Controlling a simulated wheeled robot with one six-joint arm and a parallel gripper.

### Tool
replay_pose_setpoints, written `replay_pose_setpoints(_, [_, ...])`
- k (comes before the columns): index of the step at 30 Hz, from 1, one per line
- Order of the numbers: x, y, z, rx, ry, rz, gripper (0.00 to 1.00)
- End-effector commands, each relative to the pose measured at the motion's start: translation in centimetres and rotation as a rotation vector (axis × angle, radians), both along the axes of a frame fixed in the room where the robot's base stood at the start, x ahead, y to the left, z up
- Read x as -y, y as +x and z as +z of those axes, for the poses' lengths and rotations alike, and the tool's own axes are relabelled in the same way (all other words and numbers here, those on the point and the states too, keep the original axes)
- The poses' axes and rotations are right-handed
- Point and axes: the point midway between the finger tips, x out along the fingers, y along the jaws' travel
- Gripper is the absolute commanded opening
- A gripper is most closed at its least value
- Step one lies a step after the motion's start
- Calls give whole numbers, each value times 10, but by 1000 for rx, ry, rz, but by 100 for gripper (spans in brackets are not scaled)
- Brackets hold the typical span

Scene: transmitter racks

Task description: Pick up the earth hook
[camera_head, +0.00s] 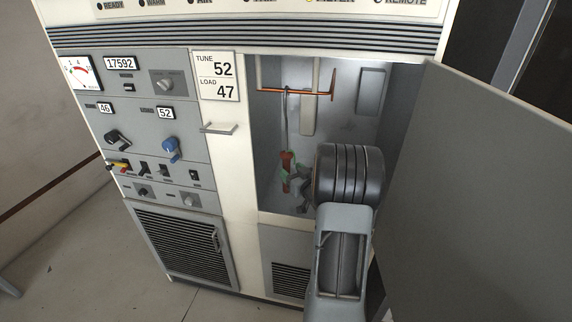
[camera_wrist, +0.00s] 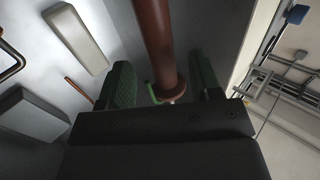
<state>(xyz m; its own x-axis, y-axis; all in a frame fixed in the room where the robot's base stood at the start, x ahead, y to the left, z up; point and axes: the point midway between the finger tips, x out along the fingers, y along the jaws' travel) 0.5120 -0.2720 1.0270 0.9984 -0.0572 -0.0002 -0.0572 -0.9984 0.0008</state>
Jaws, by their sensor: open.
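The earth hook shows in the head view as a red handle (camera_head: 286,158) on a thin rod. It hangs upright from a copper bar (camera_head: 310,92) inside the open cabinet bay. In the wrist view its red-brown handle (camera_wrist: 155,40) runs down between my two green-padded fingers, ending in a wider collar. My gripper (camera_wrist: 164,76) is open, with one finger on each side of the handle and a visible gap to each. In the head view my gripper (camera_head: 289,174) is at the handle, partly hidden by my wrist.
The open cabinet door (camera_head: 480,170) stands close to the right of my arm. The bay's left edge is a cream post with a handle (camera_head: 219,129). A control panel with knobs (camera_head: 150,130) lies left. A pale block (camera_wrist: 77,37) is on the bay wall.

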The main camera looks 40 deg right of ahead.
Motion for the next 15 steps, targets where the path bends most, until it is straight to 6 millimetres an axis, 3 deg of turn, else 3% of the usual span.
replay_pose_setpoints(9, [0,38,-3,-1,0,2,58])
replay_pose_setpoints(15, [1,51,-4,0,0,0,58])
